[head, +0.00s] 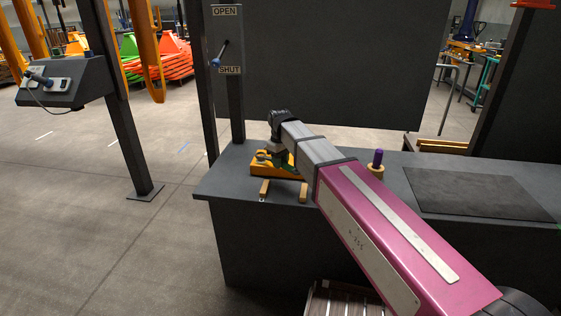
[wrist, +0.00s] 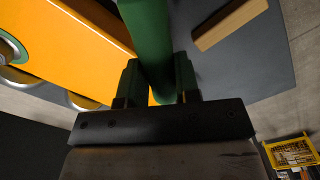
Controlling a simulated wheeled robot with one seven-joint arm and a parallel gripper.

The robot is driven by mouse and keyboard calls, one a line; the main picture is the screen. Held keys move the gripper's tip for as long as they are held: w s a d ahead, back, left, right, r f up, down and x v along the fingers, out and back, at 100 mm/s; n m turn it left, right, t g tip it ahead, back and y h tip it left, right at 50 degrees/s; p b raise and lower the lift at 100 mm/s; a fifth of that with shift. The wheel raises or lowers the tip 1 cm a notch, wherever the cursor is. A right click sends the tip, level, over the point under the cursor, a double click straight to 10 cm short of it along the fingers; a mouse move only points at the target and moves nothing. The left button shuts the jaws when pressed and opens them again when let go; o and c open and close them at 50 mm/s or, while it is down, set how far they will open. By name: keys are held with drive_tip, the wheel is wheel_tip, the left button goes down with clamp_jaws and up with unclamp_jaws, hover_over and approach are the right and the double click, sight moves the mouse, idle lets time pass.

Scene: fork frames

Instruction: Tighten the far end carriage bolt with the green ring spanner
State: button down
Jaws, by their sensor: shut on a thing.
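My gripper (wrist: 158,85) is shut on a green bar, the handle of the green ring spanner (wrist: 148,35), which runs up between its two fingers and out of the top of the wrist view. The ring end is not clearly seen. The orange end carriage (wrist: 85,45) lies beside and beyond the handle, on the left. Round metal bolt or wheel parts show at its left edge, one with a green edge (wrist: 8,45); I cannot tell whether the spanner is on any bolt. In the head view the carriage (head: 258,168) sits on the bench, partly hidden by my arm and gripper.
Two wooden blocks (head: 264,190) (head: 303,192) lie at the bench's front edge. A purple-handled tool (head: 377,158) stands in a wooden base to the right. A black mat (head: 475,193) lies further right. A post with a lever (head: 220,55) marked OPEN and SHUT rises behind.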

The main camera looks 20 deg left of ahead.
drive_tip(key=shift+f, duration=0.8)
drive_tip(key=c, duration=1.8)
unclamp_jaws()
clamp_jaws()
drive_tip(key=shift+s+a+m, duration=0.8)
drive_tip(key=shift+s+m, duration=0.25)
drive_tip(key=shift+m, duration=0.15)
drive_tip(key=shift+s+a+m, duration=0.6)
drive_tip(key=shift+a+m, duration=0.15)
drive_tip(key=shift+m, duration=0.2)
drive_tip(key=shift+s+a+m, duration=0.55)
drive_tip(key=shift+a+m, duration=0.2)
drive_tip(key=shift+m, duration=0.2)
drive_tip(key=shift+w+d+n, duration=0.4)
drive_tip(key=shift+d+n, duration=0.25)
drive_tip(key=shift+n, duration=0.05)
idle(0.5)
drive_tip(key=shift+o, duration=0.6)
unclamp_jaws()
clamp_jaws()
